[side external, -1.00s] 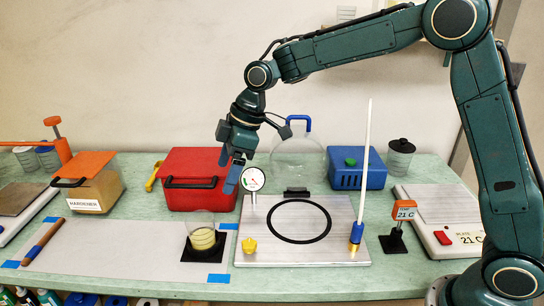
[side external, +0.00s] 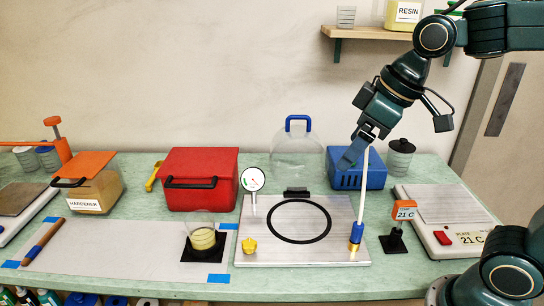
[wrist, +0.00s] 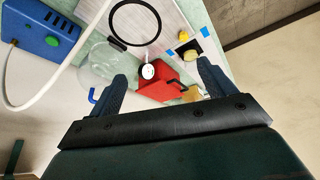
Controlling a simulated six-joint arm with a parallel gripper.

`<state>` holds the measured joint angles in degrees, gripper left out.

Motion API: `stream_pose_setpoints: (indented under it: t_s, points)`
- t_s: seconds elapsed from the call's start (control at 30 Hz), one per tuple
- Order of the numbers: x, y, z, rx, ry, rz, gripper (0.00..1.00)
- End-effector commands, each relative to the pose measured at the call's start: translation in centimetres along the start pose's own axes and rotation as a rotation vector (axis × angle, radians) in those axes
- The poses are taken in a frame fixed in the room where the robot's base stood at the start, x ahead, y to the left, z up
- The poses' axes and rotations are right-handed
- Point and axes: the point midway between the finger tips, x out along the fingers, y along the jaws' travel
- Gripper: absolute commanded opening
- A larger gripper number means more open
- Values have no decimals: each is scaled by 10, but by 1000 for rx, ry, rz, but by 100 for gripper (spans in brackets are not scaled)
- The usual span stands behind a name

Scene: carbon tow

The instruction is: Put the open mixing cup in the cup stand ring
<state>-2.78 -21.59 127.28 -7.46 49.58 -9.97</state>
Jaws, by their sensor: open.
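The clear mixing cup (side external: 203,238) with pale yellow contents stands upright on a black square pad at the front middle of the bench. It also shows small in the wrist view (wrist: 190,57). A black ring (side external: 299,222) lies on a metal plate to its right; I cannot tell whether it is the cup stand ring. My gripper (side external: 362,148) is open and empty, high above the back right of the plate, near the top of the white tube. In the wrist view its two fingers (wrist: 160,85) are spread apart.
A white tube (side external: 363,190) rises from the plate's right side. A dial gauge (side external: 253,180), a clear dome (side external: 297,157), a red box (side external: 200,168) and a blue box (side external: 345,180) stand behind. A shelf (side external: 385,34) hangs at upper right. The white sheet left of the cup is mostly clear.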

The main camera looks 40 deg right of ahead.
Motion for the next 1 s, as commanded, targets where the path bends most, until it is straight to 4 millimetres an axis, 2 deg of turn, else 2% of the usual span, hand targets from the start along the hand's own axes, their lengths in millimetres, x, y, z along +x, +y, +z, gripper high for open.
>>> stream_pose_setpoints:
  t_s: [0.1, 0.3, 0.5, 0.67, 1.0]
  points:
    - [-11, 1, 30, 80, 16, 33, 82]
    - [-19, 2, 76, 209, 35, 80, 82]
    - [-20, 2, 105, 292, 48, 108, 82]
    - [-20, 2, 112, 315, 51, 115, 82]
    - [-20, 2, 112, 315, 51, 114, 82]
